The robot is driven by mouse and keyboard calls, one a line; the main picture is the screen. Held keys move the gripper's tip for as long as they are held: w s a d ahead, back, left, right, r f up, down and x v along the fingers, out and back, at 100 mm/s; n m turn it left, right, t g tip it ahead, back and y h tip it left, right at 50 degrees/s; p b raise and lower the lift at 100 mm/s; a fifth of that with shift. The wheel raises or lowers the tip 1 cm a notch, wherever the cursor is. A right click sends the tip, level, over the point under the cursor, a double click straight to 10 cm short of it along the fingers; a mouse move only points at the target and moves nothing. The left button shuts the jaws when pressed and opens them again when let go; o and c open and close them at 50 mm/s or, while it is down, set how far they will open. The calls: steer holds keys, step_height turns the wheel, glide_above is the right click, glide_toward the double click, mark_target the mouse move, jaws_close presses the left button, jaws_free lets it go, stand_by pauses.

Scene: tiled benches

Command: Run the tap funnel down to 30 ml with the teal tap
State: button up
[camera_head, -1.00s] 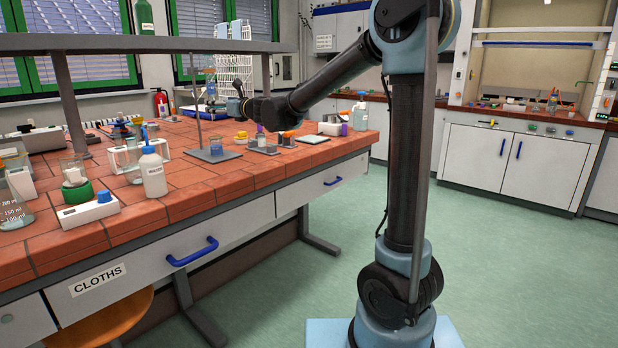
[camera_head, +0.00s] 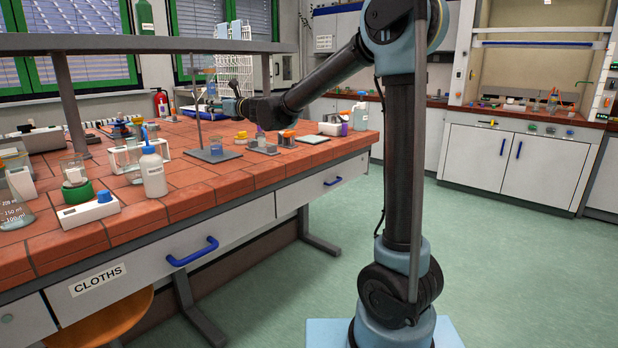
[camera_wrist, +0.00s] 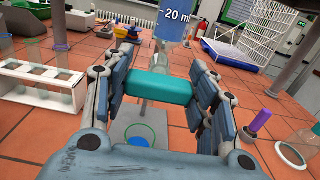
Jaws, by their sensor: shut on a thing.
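The teal tap (camera_wrist: 158,87) lies crosswise between the fingers of my gripper (camera_wrist: 160,80) in the wrist view, and the gripper is shut on it. Above it is the tap funnel (camera_wrist: 172,22), filled with blue liquid at the "20 m" mark; the liquid's top is out of the wrist view. A clear stem runs down behind the tap. A beaker (camera_wrist: 138,136) with blue liquid stands below, partly hidden by my gripper. In the head view the beaker (camera_head: 216,147) stands on a grey plate, and the funnel is small beside my gripper (camera_head: 232,103).
A white rack (camera_wrist: 38,85) with glass tubes is on the left in the wrist view. A purple-topped item (camera_wrist: 258,123) and glassware are on the right. A white wire rack (camera_wrist: 258,38) stands behind. In the head view a wash bottle (camera_head: 153,172) stands near the bench's front edge.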

steer(key=n, duration=0.6)
stand_by(0.3)
steer(key=m, duration=0.6)
steer(key=shift+w, duration=0.1)
steer(key=o, duration=1.2)
steer(key=shift+o, duration=0.2)
